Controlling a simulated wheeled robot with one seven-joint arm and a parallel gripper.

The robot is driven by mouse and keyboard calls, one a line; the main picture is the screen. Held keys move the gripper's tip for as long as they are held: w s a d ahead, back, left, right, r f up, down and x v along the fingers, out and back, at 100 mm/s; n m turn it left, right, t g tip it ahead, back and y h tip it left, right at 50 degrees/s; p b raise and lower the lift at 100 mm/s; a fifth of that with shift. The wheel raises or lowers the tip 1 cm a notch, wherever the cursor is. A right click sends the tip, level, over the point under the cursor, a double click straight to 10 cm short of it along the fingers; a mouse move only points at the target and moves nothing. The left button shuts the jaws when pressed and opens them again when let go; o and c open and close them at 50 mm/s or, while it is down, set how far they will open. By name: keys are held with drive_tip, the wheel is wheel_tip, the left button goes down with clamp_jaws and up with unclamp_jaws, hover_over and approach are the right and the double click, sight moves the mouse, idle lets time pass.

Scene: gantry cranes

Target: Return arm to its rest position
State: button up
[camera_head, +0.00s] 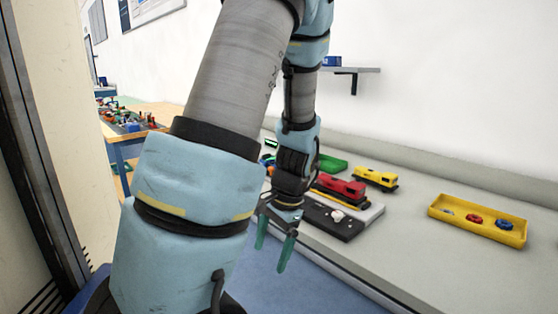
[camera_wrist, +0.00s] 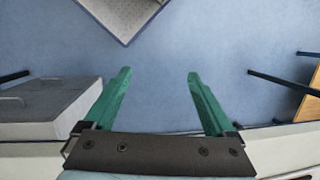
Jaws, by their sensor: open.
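My gripper (camera_head: 273,247) hangs at the end of my arm, in front of the long grey bench. Its two green fingers point down and stand apart with nothing between them. In the wrist view my gripper (camera_wrist: 160,90) is open over blue floor, with both fingers clear of any object. My arm fills the middle of the head view and hides part of the bench and the things behind it.
A wooden table (camera_head: 158,128) with small items stands at the back left. A shelf (camera_head: 352,71) juts from the wall.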

drive_tip(key=s+a+r+n+t+h, duration=0.1)
drive_tip(key=a+r+n+t+h, duration=0.1)
drive_tip(key=a+r+n, duration=0.3)
drive_tip(key=r+n+h, duration=0.1)
drive_tip(key=n, duration=0.2)
drive_tip(key=shift+s+r+n, duration=0.25)
drive_tip(key=shift+s+n, duration=0.05)
idle(1.1)
